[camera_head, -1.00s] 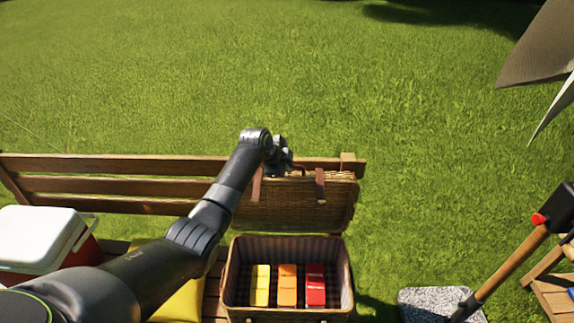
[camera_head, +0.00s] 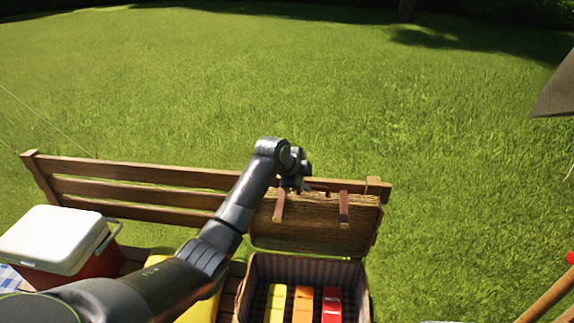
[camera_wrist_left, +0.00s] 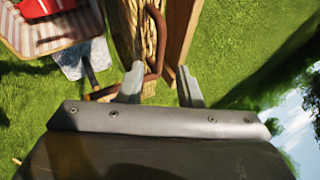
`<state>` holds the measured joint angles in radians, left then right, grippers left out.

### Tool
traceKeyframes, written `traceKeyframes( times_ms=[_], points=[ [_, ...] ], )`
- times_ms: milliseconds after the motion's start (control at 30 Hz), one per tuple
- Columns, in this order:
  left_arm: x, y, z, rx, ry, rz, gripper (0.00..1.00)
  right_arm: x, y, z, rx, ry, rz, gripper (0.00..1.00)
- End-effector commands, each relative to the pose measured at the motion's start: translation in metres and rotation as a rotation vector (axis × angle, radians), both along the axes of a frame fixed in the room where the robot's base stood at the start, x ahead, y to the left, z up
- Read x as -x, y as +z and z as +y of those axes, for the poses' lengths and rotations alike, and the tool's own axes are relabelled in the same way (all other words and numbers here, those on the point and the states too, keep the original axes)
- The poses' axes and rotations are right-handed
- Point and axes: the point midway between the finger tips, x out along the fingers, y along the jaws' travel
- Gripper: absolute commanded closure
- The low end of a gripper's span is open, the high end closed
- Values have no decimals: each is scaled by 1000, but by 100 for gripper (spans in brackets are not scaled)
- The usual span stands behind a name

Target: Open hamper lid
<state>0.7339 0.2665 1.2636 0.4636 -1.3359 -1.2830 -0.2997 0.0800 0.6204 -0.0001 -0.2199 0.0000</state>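The wicker hamper (camera_head: 241,292) stands on the bench. Its lid (camera_head: 312,226) is up, standing roughly upright at the back beside the bench's backrest, with two brown leather straps on it. My left gripper (camera_head: 297,186) is at the lid's top edge, near the left strap, and its fingers are hard to make out there. In the left wrist view the two fingers (camera_wrist_left: 160,88) are spread apart, close to the wicker lid (camera_wrist_left: 133,25) and its brown handle (camera_wrist_left: 157,45). No firm hold shows. My right gripper is out of view.
Yellow, orange and red packs (camera_head: 303,304) lie inside the hamper. A red cooler with a white lid (camera_head: 55,238) and a yellow cushion (camera_head: 200,308) are left of it. The bench backrest (camera_head: 130,188) runs behind. Grass beyond is open.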

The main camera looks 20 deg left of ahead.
Motion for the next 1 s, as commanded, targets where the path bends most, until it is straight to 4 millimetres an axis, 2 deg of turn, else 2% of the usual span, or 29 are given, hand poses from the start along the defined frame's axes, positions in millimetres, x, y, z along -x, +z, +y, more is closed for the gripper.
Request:
traceKeyframes(
  times_ms=[600, 800, 1000],
  points=[
    [60, 81, 25, -2, 1, -5, 68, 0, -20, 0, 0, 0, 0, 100],
    [70, 95, 29, -3, 0, -2, 68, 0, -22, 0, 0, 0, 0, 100],
    [72, 98, 29, -1, 0, 0, 68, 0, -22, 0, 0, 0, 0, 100]
  ],
)
